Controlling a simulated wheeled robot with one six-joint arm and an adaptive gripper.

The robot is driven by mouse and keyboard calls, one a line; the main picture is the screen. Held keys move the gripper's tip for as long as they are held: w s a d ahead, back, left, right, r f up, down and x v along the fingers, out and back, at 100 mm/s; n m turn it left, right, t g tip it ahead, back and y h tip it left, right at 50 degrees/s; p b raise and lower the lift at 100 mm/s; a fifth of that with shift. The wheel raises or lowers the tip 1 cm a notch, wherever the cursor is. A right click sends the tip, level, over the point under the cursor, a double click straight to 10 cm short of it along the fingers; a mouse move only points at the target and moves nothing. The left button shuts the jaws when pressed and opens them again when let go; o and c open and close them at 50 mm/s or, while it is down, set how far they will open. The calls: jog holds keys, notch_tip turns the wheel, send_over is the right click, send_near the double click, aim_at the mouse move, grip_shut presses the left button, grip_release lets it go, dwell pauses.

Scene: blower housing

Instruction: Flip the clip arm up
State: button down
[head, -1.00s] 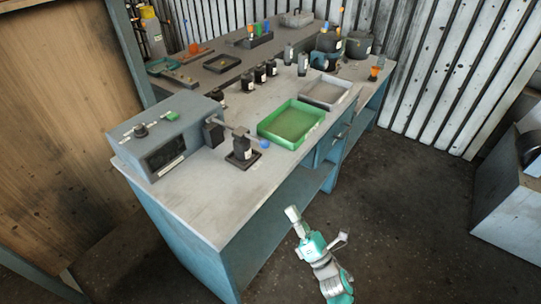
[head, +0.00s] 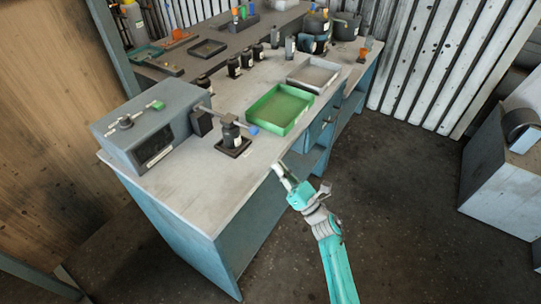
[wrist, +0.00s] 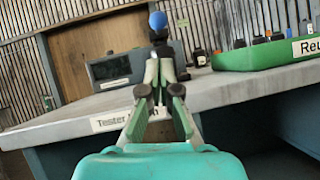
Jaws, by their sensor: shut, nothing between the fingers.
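The clip fixture (head: 231,138) is a dark post on a square base near the bench's front edge. Its clip arm (head: 243,126) lies roughly level and ends in a blue tip (head: 253,131) pointing toward the front edge. In the wrist view the blue tip (wrist: 158,20) shows just above and beyond my fingertips, and the fingers hide part of the post. My gripper (head: 278,169) is shut and empty at the bench's front edge, to the right of and below the blue tip, apart from it. It also fills the middle of the wrist view (wrist: 159,67).
The grey tester box (head: 150,130) stands left of the fixture. A green tray (head: 280,110) and a grey tray (head: 314,75) lie to the right. Several dark bottles stand behind. The front strip of the bench (head: 200,190) is clear.

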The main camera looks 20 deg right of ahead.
send_near(248, 129)
jog(key=w, duration=0.1)
jog(key=w+a+r, duration=0.1)
jog(key=w, duration=0.2)
jog(key=shift+a+r, duration=0.2)
jog(key=shift+r, duration=0.05)
jog(key=shift+r, duration=0.1)
